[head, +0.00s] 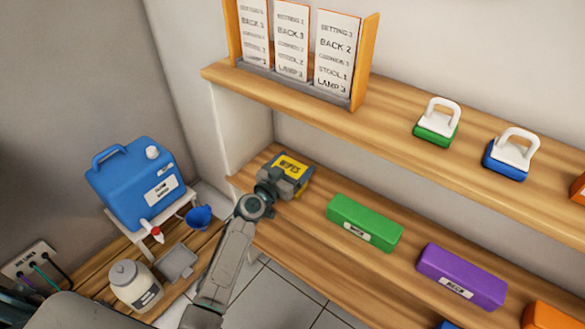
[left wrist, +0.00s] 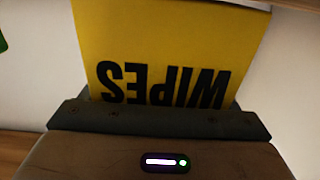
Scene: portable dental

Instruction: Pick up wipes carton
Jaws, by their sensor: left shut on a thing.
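The wipes carton (head: 293,166) is yellow with a dark printed label, at the left end of the lower wooden shelf. In the left wrist view the yellow carton (left wrist: 170,45) fills the upper middle, with "WIPES" upside down on its face. My left gripper (head: 285,182) reaches in from the lower left and is shut on the carton. The gripper hides the carton's lower part, so I cannot tell whether it touches the shelf. My right gripper is not in view.
The upper shelf (head: 390,122) overhangs behind. A blue jug (head: 135,183) and a white jar (head: 134,287) stand at left.

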